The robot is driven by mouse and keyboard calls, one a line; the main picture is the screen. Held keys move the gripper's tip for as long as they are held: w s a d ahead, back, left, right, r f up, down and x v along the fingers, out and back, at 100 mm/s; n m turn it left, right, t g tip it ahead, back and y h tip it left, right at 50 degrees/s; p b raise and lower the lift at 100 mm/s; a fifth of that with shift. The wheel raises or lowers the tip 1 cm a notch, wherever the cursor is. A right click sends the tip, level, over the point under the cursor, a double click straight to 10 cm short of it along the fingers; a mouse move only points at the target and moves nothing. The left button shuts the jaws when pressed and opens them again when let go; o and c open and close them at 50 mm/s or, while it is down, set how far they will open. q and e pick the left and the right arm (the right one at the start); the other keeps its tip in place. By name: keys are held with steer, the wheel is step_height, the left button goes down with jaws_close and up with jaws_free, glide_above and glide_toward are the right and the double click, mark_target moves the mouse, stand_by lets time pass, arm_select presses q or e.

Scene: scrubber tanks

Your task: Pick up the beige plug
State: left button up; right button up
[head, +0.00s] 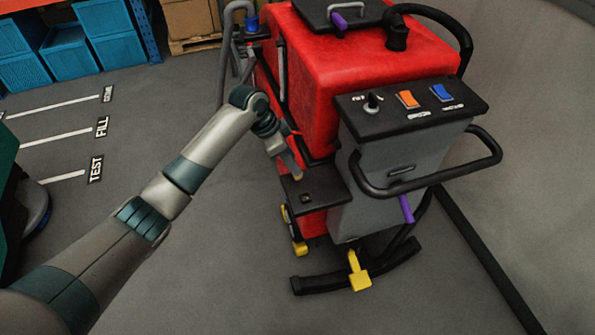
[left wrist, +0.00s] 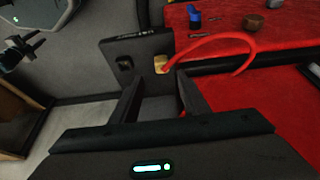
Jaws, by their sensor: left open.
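The beige plug (left wrist: 160,64), on the end of a red cable (left wrist: 222,37), stands at the black shelf (left wrist: 140,46) on the machine's side. My left gripper (left wrist: 160,90) is open, and the plug shows just beyond the gap between its fingertips. In the head view my left gripper (head: 287,162) is over the shelf (head: 318,188), close to the red body, with a small beige tip of the plug (head: 298,176) by its fingers. Contact between fingers and plug cannot be told. My right gripper is not in view.
The red scrubber (head: 360,65) has a grey rear panel with a black handle bar (head: 430,185). A dark socket (head: 306,197) is on the shelf. Blue crates (head: 68,50) stand at the back left. Floor labels lie at left; the floor in front is clear.

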arm_select(q)
steer(key=shift+d+f, duration=0.1)
steer(key=shift+f, duration=0.1)
steer(key=shift+f, duration=0.15)
steer(key=shift+w+f+p, duration=0.15)
steer(key=shift+f+p, duration=0.45)
steer(key=p+x, duration=0.1)
steer(key=x, duration=0.2)
steer(key=shift+w+f, duration=0.1)
steer(key=shift+f, duration=0.35)
jaws_close()
